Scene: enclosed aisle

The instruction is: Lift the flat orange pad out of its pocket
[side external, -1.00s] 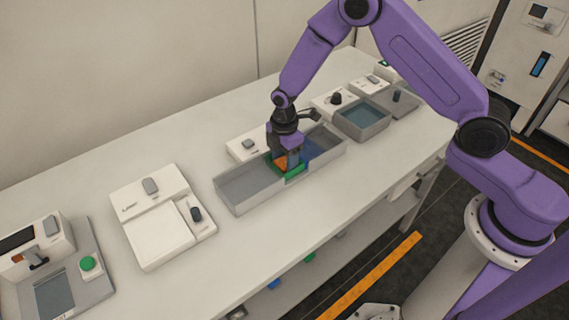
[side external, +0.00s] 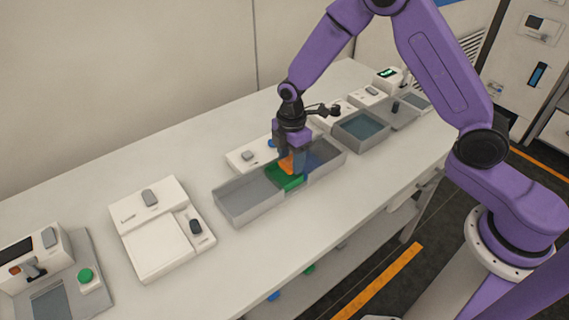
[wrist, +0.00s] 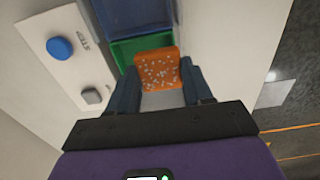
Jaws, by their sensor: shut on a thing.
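The flat orange pad (wrist: 158,69), speckled with pale dots, is between the two fingers of my gripper (wrist: 160,84) in the wrist view. In the side external view, my gripper (side external: 291,158) is shut on the orange pad (side external: 287,164) and points down over the tray. The green pocket (side external: 284,179) lies below the pad in the middle of the long grey tray (side external: 245,198); the pad appears raised above it. The green pocket also shows beside the pad in the wrist view (wrist: 126,50). The fingers partly hide the pad in the side view.
A blue section (wrist: 135,14) adjoins the green one. A white panel with a blue button (wrist: 60,47) stands close behind the tray. A grey bin (side external: 362,127) stands to the right, a white device (side external: 158,225) to the left. The bench front is clear.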

